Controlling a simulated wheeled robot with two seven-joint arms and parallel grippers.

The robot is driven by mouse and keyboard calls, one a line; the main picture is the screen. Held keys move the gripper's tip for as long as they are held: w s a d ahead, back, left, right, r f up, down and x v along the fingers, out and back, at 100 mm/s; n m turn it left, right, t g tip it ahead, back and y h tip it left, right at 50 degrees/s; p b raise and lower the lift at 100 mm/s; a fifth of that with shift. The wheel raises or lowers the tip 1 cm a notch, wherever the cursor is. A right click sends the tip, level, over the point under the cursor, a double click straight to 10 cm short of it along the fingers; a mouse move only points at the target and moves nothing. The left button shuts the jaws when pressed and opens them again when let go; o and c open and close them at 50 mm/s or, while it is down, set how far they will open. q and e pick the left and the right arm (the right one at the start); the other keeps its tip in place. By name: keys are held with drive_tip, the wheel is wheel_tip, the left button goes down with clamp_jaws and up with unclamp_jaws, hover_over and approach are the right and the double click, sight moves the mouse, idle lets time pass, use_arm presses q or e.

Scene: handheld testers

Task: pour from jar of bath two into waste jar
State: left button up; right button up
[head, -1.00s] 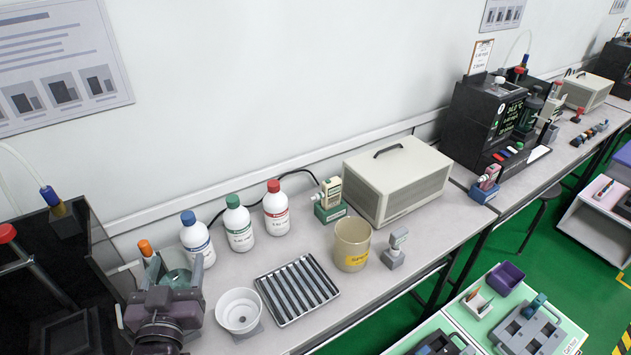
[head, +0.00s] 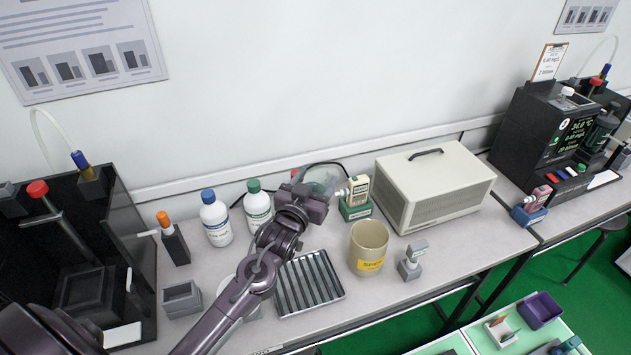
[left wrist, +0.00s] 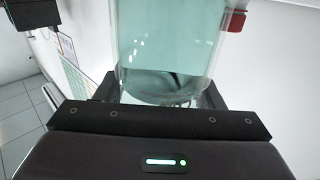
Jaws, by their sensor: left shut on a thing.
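My left gripper (head: 313,198) is shut on a clear jar of bath two (head: 322,180), held above the back of the bench. In the left wrist view the jar (left wrist: 165,55) stands between the fingers with pale teal liquid in it. Its rim is out of that view, and its tilt is hard to tell in the head view. The waste jar (head: 369,246) is a beige open jar with a yellow label, standing on the bench to the right of and nearer than the gripper. It looks empty from here. My right gripper is not in view.
A ridged metal tray (head: 308,284) lies left of the waste jar. A small grey stand (head: 412,262) is to its right. Behind are a green-based tester (head: 357,197) and a beige box (head: 434,185). White bottles (head: 216,219) stand left; my arm partly covers a white bowl.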

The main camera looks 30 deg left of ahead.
use_arm(q)
drive_tip(key=d+m+b, duration=0.1)
drive_tip(key=d+f+m+b, duration=0.1)
drive_tip(key=d+m, duration=0.1)
drive_tip(key=shift+w+f, duration=0.1)
drive_tip(key=d+m, duration=0.1)
drive_tip(key=m, duration=0.1)
drive_tip(key=d+f+m+b, duration=0.1)
drive_tip(key=d+m, duration=0.1)
drive_tip(key=d+f+m+b, duration=0.1)
drive_tip(key=m, duration=0.1)
drive_tip(key=shift+w+d, duration=0.15)
drive_tip(key=shift+d, duration=0.2)
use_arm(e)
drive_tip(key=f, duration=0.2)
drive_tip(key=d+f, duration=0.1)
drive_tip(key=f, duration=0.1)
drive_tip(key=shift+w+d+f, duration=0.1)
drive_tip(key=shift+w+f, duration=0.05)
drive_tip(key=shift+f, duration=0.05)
use_arm(q)
drive_tip(key=shift+f+m, duration=0.9)
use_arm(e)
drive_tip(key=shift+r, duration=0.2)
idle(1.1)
